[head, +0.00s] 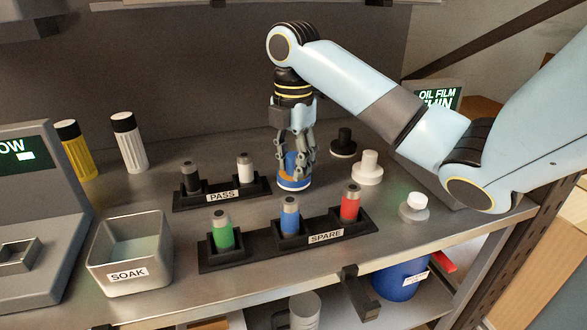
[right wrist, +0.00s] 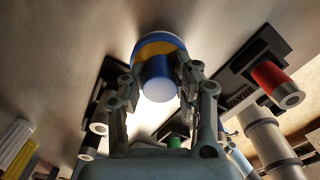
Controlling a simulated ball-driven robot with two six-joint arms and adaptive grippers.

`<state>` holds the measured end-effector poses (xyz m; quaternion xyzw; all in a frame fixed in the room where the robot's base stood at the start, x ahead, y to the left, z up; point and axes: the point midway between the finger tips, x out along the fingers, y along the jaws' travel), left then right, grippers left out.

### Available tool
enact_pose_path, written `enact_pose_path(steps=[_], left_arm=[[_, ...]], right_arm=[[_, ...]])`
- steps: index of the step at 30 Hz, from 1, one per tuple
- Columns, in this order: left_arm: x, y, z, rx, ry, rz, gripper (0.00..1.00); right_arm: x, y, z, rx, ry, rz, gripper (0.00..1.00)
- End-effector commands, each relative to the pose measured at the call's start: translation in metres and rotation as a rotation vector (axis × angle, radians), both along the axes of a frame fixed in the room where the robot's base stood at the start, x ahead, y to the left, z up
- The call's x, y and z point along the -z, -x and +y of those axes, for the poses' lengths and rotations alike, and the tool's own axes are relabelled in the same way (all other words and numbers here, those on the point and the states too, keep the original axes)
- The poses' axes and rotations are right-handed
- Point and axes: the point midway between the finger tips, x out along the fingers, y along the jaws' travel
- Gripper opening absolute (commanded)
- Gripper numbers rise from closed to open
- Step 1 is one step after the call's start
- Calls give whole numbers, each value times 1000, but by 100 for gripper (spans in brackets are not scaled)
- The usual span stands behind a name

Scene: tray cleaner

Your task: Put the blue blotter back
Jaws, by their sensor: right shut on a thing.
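The blue blotter (head: 293,183) has a round blue base with a pale underside, an orange band and a blue knob. It is upright under my right gripper (head: 298,160), behind the SPARE rack and right of the PASS rack. My right gripper points down and is shut on the knob. In the right wrist view, the fingers (right wrist: 158,92) stand on both sides of the knob of the blotter (right wrist: 159,76). I cannot tell whether its base touches the bench. My left gripper is not in view.
A black blotter (head: 343,141), a white one (head: 367,168) and a pale one (head: 414,207) stand to the right. The PASS rack (head: 222,195) and SPARE rack (head: 325,237) hold coloured cylinders. The SOAK bin (head: 128,275) is at front left. My right arm hides part of a screen.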

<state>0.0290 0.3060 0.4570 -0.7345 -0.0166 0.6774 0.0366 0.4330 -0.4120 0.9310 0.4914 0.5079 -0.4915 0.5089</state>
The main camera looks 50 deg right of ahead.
Motion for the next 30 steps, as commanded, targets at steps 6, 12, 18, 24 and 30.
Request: enact_pose_path(steps=[6,12,18,24,30], left_arm=[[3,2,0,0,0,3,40],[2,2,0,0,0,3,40],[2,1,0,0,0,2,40],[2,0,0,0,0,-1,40],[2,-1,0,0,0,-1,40]], right_arm=[[22,0,0,0,0,0,0],[22,0,0,0,-1,0,0],[24,0,0,0,-1,0,45],[24,0,0,0,-1,0,53],[22,0,0,-1,0,-1,53]])
